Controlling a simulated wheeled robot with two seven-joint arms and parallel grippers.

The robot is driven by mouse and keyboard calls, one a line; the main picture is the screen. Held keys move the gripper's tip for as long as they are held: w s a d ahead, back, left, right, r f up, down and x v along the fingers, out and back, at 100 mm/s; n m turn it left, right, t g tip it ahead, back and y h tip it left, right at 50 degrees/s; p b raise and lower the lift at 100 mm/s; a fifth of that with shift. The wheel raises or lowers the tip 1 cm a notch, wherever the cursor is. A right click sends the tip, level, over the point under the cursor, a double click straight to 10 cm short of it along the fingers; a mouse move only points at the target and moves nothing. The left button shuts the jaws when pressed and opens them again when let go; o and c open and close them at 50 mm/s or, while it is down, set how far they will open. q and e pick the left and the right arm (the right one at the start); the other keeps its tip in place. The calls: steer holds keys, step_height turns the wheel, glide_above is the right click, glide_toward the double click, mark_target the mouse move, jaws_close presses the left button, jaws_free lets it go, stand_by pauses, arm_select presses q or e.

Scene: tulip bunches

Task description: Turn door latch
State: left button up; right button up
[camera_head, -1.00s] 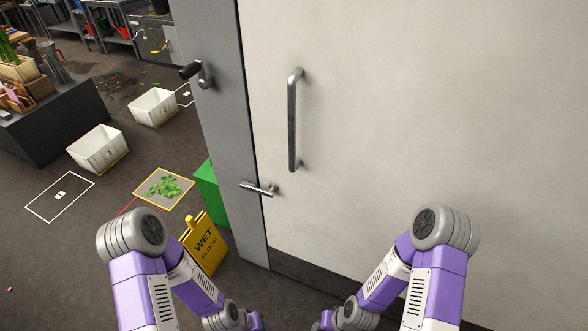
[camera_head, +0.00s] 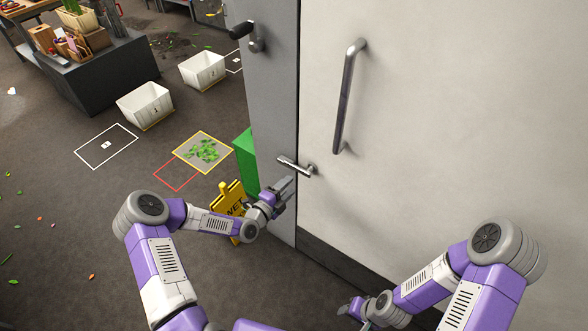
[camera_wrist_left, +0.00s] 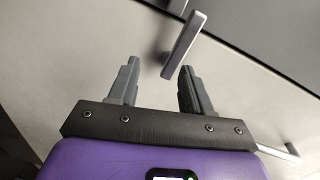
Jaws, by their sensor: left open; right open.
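The door latch (camera_head: 296,166) is a small silver lever on the light door, near its left edge and below a long vertical pull handle (camera_head: 346,96). My left gripper (camera_head: 285,188) is just below the lever in the head view. In the left wrist view the lever (camera_wrist_left: 184,44) stands ahead of my open left gripper (camera_wrist_left: 158,84), between the lines of its two fingers, nearer the right one. The fingers are not closed on it. My right gripper (camera_head: 352,308) is low in the head view, away from the door latch; its fingers are partly hidden.
A grey door frame with a dark handle (camera_head: 247,33) stands left of the door. A yellow wet-floor sign (camera_head: 229,208) and a green box (camera_head: 246,160) stand close to my left forearm. White bins (camera_head: 146,105) and floor markings lie further left.

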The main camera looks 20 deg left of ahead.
mark_target(293, 168)
arm_select(q)
steer(key=w, duration=0.2)
steer(key=w+r+m+t+b, duration=0.1)
steer(key=w, duration=0.2)
steer(key=w+m, duration=0.1)
steer(key=w, duration=0.2)
steer(key=shift+w+d+r+b, duration=0.15)
steer(key=shift+r+b, duration=0.25)
steer(key=shift+c, duration=0.2)
jaws_close()
